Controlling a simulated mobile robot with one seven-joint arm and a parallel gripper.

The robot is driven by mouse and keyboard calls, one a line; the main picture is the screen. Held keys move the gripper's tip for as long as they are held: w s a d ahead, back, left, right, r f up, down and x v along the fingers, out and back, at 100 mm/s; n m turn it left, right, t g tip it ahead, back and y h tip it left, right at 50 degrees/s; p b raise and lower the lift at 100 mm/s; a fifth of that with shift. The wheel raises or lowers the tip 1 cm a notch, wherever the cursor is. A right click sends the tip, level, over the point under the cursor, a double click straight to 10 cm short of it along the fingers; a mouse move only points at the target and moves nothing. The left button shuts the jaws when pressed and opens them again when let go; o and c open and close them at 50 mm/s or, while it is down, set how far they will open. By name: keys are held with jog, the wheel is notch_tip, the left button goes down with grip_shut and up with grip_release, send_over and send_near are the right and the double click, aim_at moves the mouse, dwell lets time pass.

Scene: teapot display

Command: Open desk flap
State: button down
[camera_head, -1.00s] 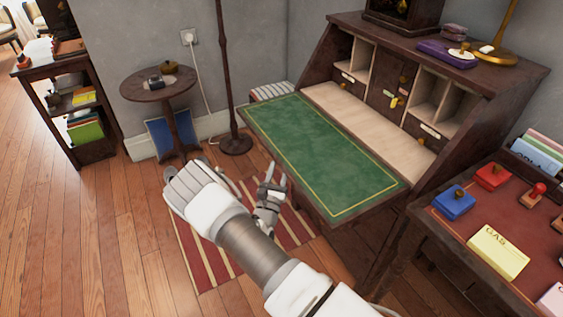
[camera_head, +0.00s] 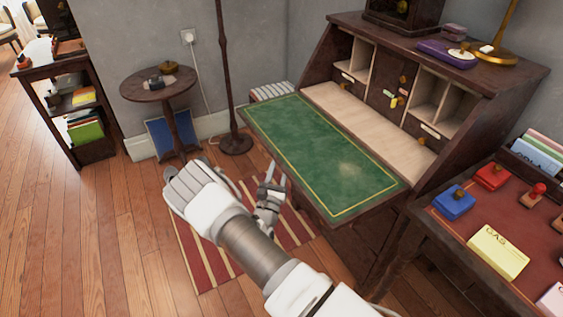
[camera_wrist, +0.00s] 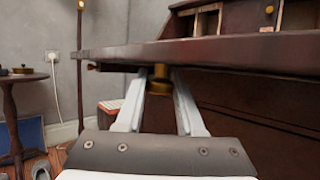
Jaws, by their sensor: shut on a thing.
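The desk flap (camera_head: 315,155) is folded down and lies about level, its green inner face with a gold border line facing up. Its dark front edge also shows in the wrist view (camera_wrist: 215,52). A brass knob (camera_wrist: 159,80) hangs under the flap's edge. My gripper (camera_wrist: 159,88) is closed on this knob, one finger on each side. In the head view my gripper (camera_head: 271,180) is at the flap's front left edge, and the knob is hidden there.
The writing desk's compartments (camera_head: 385,95) are exposed behind the flap. A side table (camera_head: 455,240) with stamps and boxes stands at right. A round table (camera_head: 140,90) and a floor lamp pole (camera_head: 225,80) stand at left. Open wooden floor lies at front left.

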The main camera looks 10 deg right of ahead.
aim_at(278, 154)
dwell(0.4)
jog(key=r+m+g+p, duration=0.1)
jog(key=r+p, duration=0.1)
jog(key=p, duration=0.1)
jog(key=r+m+g+p, duration=0.1)
jog(key=r+p, duration=0.2)
jog(key=shift+a+r+p, duration=0.2)
jog(key=shift+r+p, duration=0.05)
jog(key=shift+p, duration=0.15)
jog(key=c, duration=0.5)
grip_release()
jog(key=shift+c, duration=0.2)
jog(key=shift+s+a+f, duration=0.2)
jog(key=shift+s+a, duration=0.15)
jog(key=shift+s, duration=0.05)
jog(key=p+v, duration=0.1)
jog(key=v, duration=1.5)
jog(key=shift+s, duration=0.25)
